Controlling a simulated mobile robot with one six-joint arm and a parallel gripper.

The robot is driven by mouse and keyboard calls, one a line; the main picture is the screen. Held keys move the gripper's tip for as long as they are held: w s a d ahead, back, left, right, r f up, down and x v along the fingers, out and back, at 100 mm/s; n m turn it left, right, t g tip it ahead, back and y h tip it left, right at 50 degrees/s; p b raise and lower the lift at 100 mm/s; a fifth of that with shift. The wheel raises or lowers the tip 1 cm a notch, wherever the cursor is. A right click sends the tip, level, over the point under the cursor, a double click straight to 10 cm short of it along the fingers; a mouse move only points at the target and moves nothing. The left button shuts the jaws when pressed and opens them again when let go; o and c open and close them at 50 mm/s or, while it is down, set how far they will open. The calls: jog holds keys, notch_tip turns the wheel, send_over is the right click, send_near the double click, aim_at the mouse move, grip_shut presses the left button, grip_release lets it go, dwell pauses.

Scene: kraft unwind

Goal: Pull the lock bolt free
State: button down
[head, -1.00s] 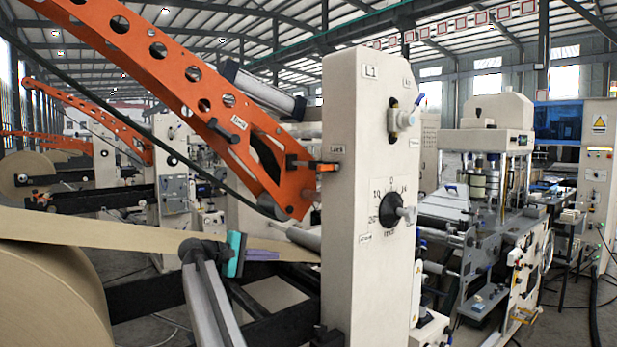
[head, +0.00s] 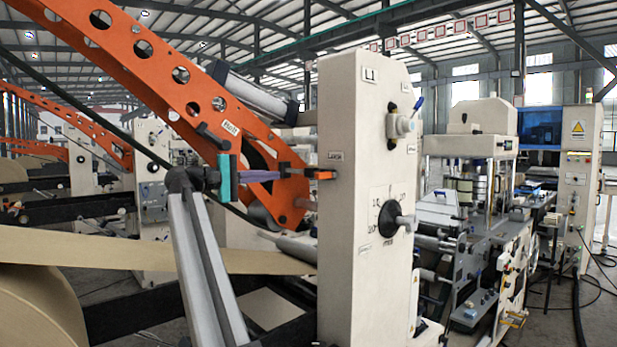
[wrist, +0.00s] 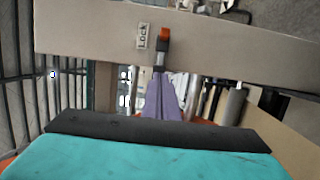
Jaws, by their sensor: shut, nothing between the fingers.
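The lock bolt (head: 322,174) is a small orange-ended piece at the left face of the cream L1 column, beside a small label. In the wrist view the bolt (wrist: 165,36) shows at top centre, next to a plate reading LOCK, with a dark part below its orange end. My gripper (head: 275,171) has purple fingers on a teal body and points right, level with the bolt. The fingers (wrist: 162,75) are shut and empty, just short of the dark part. I cannot tell whether they touch it.
The cream column (head: 350,260) carries a black dial (head: 388,211) and a blue-handled valve (head: 403,125). The perforated orange arm (head: 165,60) slopes down behind my gripper. A kraft paper web (head: 150,252) runs below, from a roll at lower left.

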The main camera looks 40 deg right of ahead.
aim_at(319, 177)
jog(key=shift+d, duration=0.2)
jog(key=s+d+p, duration=0.5)
jog(key=s+d, duration=0.2)
jog(key=d, duration=0.2)
jog(key=shift+p, duration=0.3)
jog(key=shift+s+f, duration=0.1)
dwell(0.6)
jog(key=shift+s+a, duration=0.1)
jog(key=shift+s, duration=2.05)
